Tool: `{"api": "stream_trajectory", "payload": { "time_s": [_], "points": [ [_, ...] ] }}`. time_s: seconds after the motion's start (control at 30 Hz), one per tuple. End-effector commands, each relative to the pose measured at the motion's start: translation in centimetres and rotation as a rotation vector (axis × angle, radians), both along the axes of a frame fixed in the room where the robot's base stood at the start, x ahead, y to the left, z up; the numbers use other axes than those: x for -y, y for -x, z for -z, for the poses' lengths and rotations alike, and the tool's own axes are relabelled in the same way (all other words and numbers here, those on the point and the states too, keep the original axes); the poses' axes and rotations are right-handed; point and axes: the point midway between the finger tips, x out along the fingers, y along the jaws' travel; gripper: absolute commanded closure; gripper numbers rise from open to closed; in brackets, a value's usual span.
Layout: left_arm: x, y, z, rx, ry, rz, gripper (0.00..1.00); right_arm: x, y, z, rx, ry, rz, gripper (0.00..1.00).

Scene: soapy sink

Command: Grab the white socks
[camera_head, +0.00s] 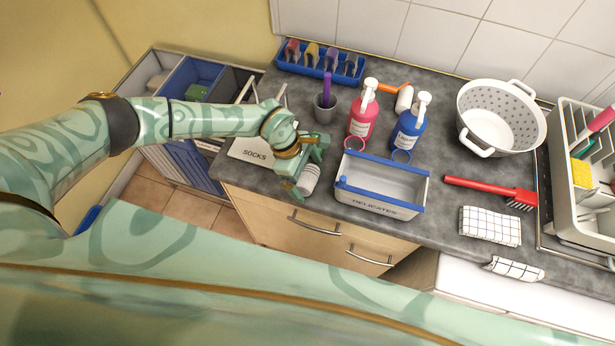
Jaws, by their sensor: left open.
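A small pale, rolled bundle (310,179), seemingly the white socks, lies on the grey counter near its front edge, left of the delicates box. It is partly hidden by my gripper. My left gripper (302,168) is open right at the bundle, with a finger overlapping its left side. I cannot tell whether it touches the bundle. A white container or board marked "SOCKS" (254,153) is just left of the gripper, partly covered by my left arm. My right gripper is out of view.
A grey box marked "DELICATES" (375,208) stands just right of the bundle. Behind are a pink bottle (362,118), a blue bottle (408,132) and a grey cup (325,110). A white colander (500,118) and red brush (490,188) are farther right.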

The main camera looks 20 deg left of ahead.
Motion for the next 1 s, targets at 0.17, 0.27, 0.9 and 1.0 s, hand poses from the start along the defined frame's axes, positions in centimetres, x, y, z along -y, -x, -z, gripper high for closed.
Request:
{"api": "stream_trajectory", "payload": {
  "time_s": [0.17,0.27,0.9,1.0],
  "points": [
    [0.4,0.1,1.1,0.000,0.000,0.000,0.00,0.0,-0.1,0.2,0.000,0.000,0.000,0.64],
    [0.4,0.0,1.1,0.000,0.000,0.000,0.00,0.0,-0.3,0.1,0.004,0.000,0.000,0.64],
    [0.3,0.0,0.4,0.001,-0.001,0.000,0.46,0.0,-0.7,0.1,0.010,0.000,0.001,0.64],
    [0.3,-0.1,-0.9,0.005,0.000,0.002,0.46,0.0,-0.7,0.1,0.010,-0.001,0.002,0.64]
  ]
}}
